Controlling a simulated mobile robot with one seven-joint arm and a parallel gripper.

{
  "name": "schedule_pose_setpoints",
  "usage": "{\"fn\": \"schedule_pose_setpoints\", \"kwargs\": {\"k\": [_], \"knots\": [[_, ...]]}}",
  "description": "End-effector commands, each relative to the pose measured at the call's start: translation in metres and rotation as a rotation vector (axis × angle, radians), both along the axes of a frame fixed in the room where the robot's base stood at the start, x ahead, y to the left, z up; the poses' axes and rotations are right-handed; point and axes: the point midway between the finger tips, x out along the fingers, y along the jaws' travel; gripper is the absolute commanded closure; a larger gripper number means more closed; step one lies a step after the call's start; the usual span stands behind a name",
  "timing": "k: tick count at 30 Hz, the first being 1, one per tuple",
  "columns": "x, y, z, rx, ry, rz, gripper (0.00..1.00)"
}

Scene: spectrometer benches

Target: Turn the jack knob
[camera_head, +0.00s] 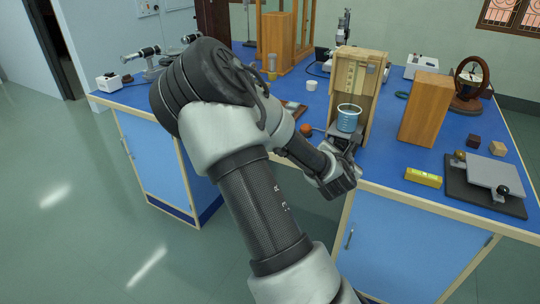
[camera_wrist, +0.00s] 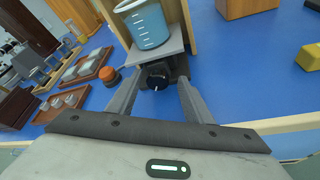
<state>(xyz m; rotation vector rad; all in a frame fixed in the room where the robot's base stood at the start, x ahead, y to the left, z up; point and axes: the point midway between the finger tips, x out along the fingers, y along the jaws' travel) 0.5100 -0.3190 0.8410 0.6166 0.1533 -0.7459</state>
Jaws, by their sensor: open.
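The lab jack shows in the wrist view as a grey platform (camera_wrist: 165,53) with a black round knob (camera_wrist: 156,75) on its front. A beaker of blue liquid (camera_wrist: 147,27) stands on the platform. It also shows in the head view (camera_head: 348,120), in front of a wooden stand (camera_head: 358,68). My gripper (camera_wrist: 157,84) is open, its two fingers reaching forward to either side of the knob. I cannot tell whether either finger touches it. In the head view the arm and gripper (camera_head: 342,150) hide most of the jack and the knob.
An orange-brown round object (camera_wrist: 108,75) sits just left of the jack. Wooden trays (camera_wrist: 85,67) lie farther left. Blue tabletop (camera_wrist: 240,80) is clear right of the jack.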

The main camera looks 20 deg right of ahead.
Motion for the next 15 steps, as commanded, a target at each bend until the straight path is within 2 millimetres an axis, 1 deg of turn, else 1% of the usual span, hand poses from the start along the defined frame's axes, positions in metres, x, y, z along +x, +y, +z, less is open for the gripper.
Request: {"fn": "schedule_pose_setpoints", "kwargs": {"k": [1, 5, 6, 15], "knots": [[0.003, 0.004, 0.007, -0.059, 0.067, 0.008, 0.54], [0.006, 0.005, 0.006, -0.210, 0.241, 0.009, 0.54], [-0.004, 0.011, 0.010, -0.197, 0.230, 0.007, 0.54], [-0.043, 0.052, 0.034, -0.194, 0.224, 0.008, 0.54]]}}
